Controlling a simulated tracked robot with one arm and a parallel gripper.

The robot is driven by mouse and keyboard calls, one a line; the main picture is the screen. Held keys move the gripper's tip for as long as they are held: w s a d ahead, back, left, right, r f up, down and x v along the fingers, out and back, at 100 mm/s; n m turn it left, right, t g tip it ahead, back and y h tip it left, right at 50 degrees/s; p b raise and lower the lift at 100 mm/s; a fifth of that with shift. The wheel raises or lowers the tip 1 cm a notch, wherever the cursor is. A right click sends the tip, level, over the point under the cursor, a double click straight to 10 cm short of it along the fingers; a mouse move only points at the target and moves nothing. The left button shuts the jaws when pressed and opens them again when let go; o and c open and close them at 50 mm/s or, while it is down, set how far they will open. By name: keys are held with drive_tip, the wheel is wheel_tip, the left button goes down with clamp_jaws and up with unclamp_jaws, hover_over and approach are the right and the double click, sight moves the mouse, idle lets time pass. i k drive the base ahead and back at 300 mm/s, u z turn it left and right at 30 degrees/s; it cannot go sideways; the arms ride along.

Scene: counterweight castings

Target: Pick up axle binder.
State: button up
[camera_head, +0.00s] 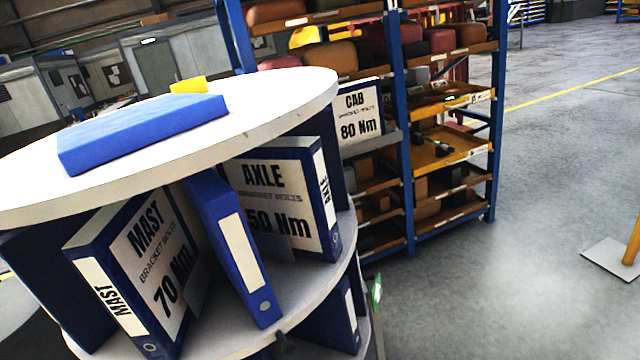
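The axle binder (279,194) is blue with a white cover label reading "AXLE" and "50 Nm", its first digit partly hidden. It stands upright on the upper shelf of a round white carousel (290,112), below the top disc. Its labelled spine faces right. A plain-labelled blue binder (236,250) leans in front of its left part. The mast binder (135,275) stands further left, with "MAST" and "70 Nm" on its cover. The cab binder (360,113), marked "80 Nm", shows behind at the right. My gripper is not in view.
A blue binder (140,130) lies flat on the top disc with a yellow object (188,86) behind it. More binders (335,315) stand on the lower tier. A blue-framed rack (405,130) stands behind. The grey floor at right is open, except a base plate (612,258).

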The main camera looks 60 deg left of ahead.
sight(281, 186)
drive_tip(key=u, duration=0.5)
drive_tip(key=i, duration=1.25)
drive_tip(key=u, duration=0.9)
